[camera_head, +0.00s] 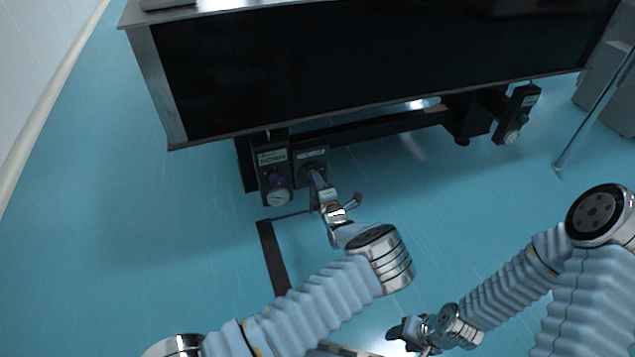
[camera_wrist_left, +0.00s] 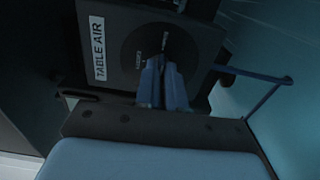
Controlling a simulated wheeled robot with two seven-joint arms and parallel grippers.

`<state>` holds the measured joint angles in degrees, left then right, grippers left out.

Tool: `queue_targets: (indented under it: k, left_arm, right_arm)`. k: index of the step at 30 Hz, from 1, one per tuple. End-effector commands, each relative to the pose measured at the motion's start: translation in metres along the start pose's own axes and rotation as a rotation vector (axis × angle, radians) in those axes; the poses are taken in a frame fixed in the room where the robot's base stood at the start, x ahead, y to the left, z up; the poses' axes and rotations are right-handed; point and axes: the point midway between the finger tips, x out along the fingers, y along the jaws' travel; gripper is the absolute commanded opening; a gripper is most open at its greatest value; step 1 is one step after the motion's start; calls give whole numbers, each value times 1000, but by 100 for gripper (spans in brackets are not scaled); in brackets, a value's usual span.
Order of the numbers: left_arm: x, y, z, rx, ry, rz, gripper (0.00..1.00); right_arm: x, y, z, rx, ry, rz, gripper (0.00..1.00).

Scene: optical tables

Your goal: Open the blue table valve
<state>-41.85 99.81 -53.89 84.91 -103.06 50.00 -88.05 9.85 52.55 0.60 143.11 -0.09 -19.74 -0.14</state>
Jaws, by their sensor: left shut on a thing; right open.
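The table valve sits on a dark panel (camera_head: 309,155) under the near edge of the table. In the left wrist view this panel (camera_wrist_left: 204,48) carries a white TABLE AIR label (camera_wrist_left: 98,48) and a round dark dial face. My left gripper (camera_head: 316,177) reaches up to the panel and is shut on the valve handle at the dial's middle; its fingertips (camera_wrist_left: 162,70) hide most of the handle, so its colour and turn are hard to tell. My right gripper (camera_head: 405,330) is open and empty, low over the floor, well away from the valve.
A box with a gauge (camera_head: 275,178) stands just left of the valve panel. The large dark-sided optical table (camera_head: 370,65) overhangs above. Another gauge box (camera_head: 515,118) hangs at the right. A dark strip (camera_head: 272,255) lies on the blue floor, which is otherwise mostly clear.

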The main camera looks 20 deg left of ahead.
Motion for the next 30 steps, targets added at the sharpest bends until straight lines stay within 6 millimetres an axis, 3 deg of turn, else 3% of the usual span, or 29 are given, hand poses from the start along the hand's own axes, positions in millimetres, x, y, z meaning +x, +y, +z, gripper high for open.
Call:
queue_targets:
  k: [18,19,23,30]
  left_arm:
    - [-1,-1,0,40,-2,-2,0]
    - [-1,-1,0,40,-2,-2,14]
    - [0,-1,0,39,-1,-1,34]
    - [0,0,0,38,-1,-1,34]
  right_arm:
    - [0,0,0,0,0,0,51]
    - [0,0,0,0,0,0,51]
    - [0,0,0,0,0,0,51]
    - [0,0,0,0,0,0,51]
